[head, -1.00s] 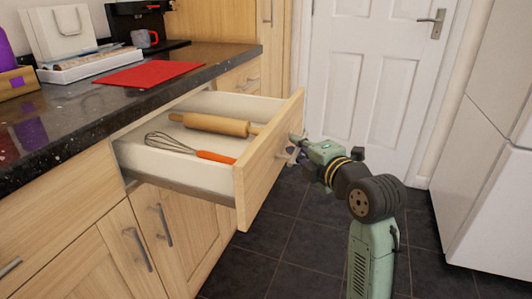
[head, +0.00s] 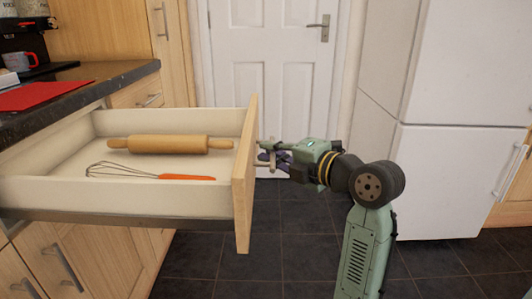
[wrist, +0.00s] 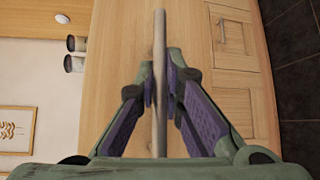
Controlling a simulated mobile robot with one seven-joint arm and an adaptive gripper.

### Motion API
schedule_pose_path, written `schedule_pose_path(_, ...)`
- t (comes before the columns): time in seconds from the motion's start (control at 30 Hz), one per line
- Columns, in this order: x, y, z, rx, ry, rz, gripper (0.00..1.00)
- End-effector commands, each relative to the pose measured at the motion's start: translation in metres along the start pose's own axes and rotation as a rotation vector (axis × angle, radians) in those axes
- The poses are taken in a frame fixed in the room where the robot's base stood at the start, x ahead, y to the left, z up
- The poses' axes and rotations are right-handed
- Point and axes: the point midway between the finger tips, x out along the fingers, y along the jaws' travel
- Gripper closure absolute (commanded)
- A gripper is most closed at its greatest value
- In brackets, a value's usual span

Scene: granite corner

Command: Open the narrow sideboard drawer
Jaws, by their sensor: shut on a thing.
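The sideboard drawer (head: 243,175) is pulled well out from under the dark countertop, with its wooden front facing right. A rolling pin (head: 170,144) and a whisk with an orange handle (head: 186,177) lie inside it. My gripper (head: 268,158) is at the outer side of the drawer front. In the wrist view my gripper's two fingers (wrist: 163,95) are closed around the bar handle (wrist: 160,45), which stands in front of the wooden drawer face (wrist: 120,60). The handle is mostly hidden in the head view.
A white door (head: 265,60) stands behind. A white fridge (head: 450,150) is at the right. Dark tiled floor (head: 285,250) is open around my arm.

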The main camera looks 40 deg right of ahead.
Motion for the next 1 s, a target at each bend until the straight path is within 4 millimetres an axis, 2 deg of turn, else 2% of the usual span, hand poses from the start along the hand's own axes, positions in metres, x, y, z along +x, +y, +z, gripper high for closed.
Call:
schedule_pose_path(0.2, 0.0, 0.001, 0.001, -0.001, -0.003, 0.003, 1.0)
schedule_pose_path(0.23, 0.0, 0.001, 0.001, -0.001, -0.004, 0.003, 0.9)
schedule_pose_path(0.53, 0.0, 0.001, 0.001, 0.0, -0.002, 0.002, 0.7)
schedule_pose_path(0.83, -0.001, 0.0, 0.0, 0.0, -0.002, 0.001, 0.7)
schedule_pose_path(1.0, -0.017, 0.001, 0.001, 0.0, -0.003, 0.003, 0.7)
